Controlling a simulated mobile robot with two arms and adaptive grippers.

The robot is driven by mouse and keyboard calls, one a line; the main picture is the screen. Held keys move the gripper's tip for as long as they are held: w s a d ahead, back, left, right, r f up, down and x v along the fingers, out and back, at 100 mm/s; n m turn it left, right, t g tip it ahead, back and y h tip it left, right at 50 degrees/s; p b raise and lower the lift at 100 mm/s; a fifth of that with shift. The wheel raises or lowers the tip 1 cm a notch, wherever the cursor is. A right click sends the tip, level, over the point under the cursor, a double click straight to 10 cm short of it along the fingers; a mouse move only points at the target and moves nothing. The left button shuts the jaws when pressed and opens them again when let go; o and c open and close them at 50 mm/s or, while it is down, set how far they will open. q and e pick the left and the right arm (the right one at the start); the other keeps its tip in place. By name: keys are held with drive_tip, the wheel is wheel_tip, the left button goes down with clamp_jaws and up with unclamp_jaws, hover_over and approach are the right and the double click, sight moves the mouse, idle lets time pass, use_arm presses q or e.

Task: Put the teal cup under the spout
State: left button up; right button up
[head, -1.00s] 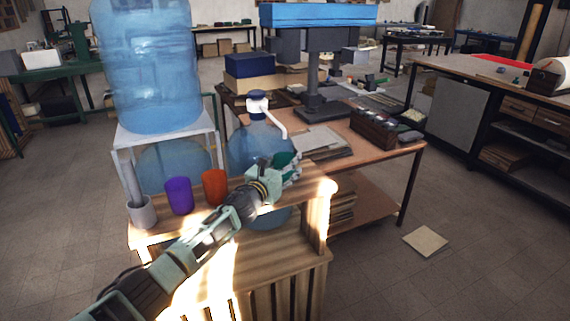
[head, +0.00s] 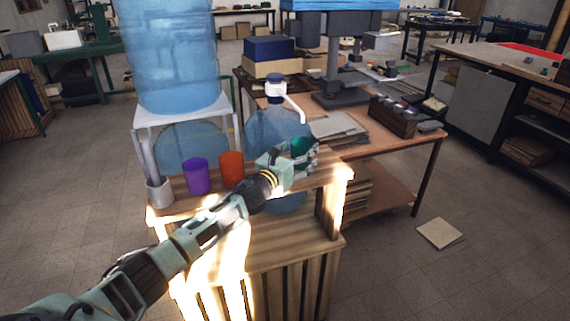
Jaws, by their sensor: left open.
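The teal cup (head: 303,146) is near the right end of the wooden crate stand, just below the tip of the white spout (head: 295,103) in the picture. The spout comes from the pump on a blue water bottle (head: 262,130). My left gripper (head: 306,160) is open, with its fingers beside the cup and overlapping its lower part. Whether the fingers touch the cup, and the cup's base, cannot be made out. My right gripper is not in view.
A purple cup (head: 196,176) and an orange cup (head: 231,169) stand on the wooden stand (head: 335,178), left of my gripper. A grey holder (head: 159,191) is at its left end. A large water jug (head: 170,60) on a white frame rises behind. A workbench (head: 400,150) is to the right.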

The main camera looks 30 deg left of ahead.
use_arm(q)
drive_tip(key=s, duration=0.9)
drive_tip(key=shift+s+a, duration=0.15)
